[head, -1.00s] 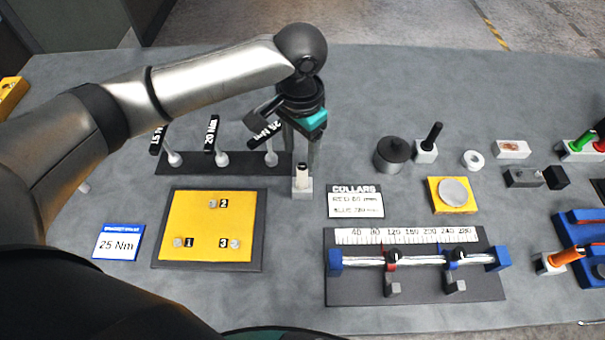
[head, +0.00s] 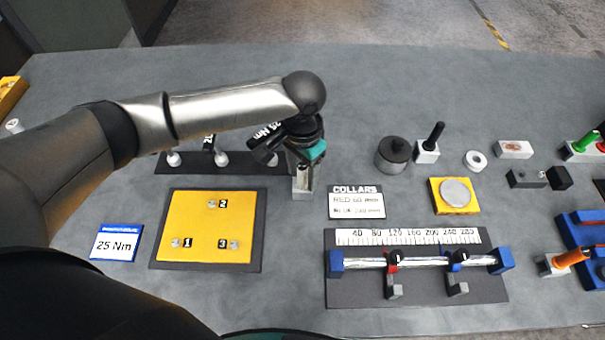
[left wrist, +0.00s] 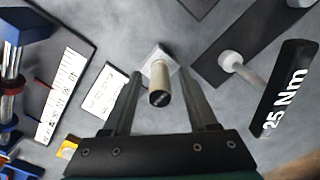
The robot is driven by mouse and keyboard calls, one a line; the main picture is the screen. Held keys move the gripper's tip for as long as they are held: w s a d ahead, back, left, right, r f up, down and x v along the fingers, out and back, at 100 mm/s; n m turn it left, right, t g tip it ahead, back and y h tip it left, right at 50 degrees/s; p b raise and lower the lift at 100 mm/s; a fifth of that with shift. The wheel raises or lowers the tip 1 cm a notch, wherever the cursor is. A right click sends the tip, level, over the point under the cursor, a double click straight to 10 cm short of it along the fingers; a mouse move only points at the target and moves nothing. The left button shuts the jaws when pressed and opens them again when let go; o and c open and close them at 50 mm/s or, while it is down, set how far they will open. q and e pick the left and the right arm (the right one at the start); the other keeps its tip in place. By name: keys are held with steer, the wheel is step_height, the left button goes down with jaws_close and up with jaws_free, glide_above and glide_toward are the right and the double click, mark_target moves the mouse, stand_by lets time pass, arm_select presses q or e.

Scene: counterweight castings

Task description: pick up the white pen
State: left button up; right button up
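The white pen (left wrist: 159,82) stands upright in a small pale grey block (left wrist: 160,55), seen from above in the left wrist view. It has a cream body and a dark end facing the camera. In the head view the block (head: 302,194) shows below my left gripper (head: 303,180), and the pen is mostly hidden between the fingers. In the left wrist view my left gripper (left wrist: 165,100) is open, with one finger on each side of the pen and gaps visible. My right gripper is in neither view.
A dark rack with torque wrenches, one marked 25 Nm (left wrist: 290,88), stands close beside the pen block. The COLLARS card (head: 356,202) lies to the right. A yellow plate (head: 190,220) and a collar rail (head: 420,258) lie nearer.

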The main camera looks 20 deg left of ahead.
arm_select(q)
jaws_close()
steer(key=shift+r, duration=0.1)
stand_by(0.4)
